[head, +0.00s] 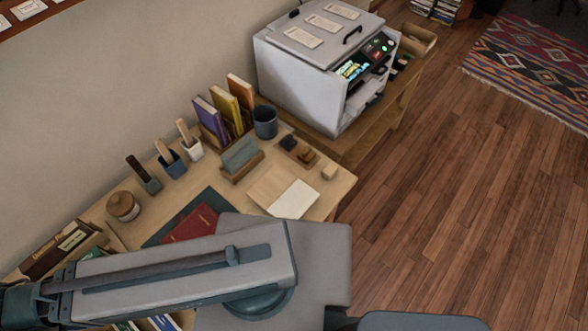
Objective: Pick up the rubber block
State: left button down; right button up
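A large grey arm link of mine crosses the foreground from the left, over the near part of the desk. Neither of my grippers shows in the head view.
A white sheet (294,199) on a wooden board lies in front of the block. A dark cup (265,121), upright books (226,108) and a holder (240,158) stand behind. A grey copier-like machine (318,75) stands beyond. Open wooden floor (450,190) lies right.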

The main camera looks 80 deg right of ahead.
aim_at(330, 171)
jog(key=z, duration=3.3)
jog(key=l+u, duration=0.1)
jog(key=u, duration=0.3)
jog(key=l+u, duration=0.1)
jog(key=u, duration=0.35)
jog(key=l+u, duration=0.15)
jog(key=u, duration=0.25)
jog(key=l+u, duration=0.25)
jog(key=k+l+u, duration=0.25)
jog(key=l+u, duration=0.25)
jog(key=l, duration=0.2)
jog(key=k+l, duration=0.25)
jog(key=l, duration=0.15)
jog(key=k+l+u, duration=0.1)
jog(key=l, duration=0.3)
jog(key=k, duration=0.1)
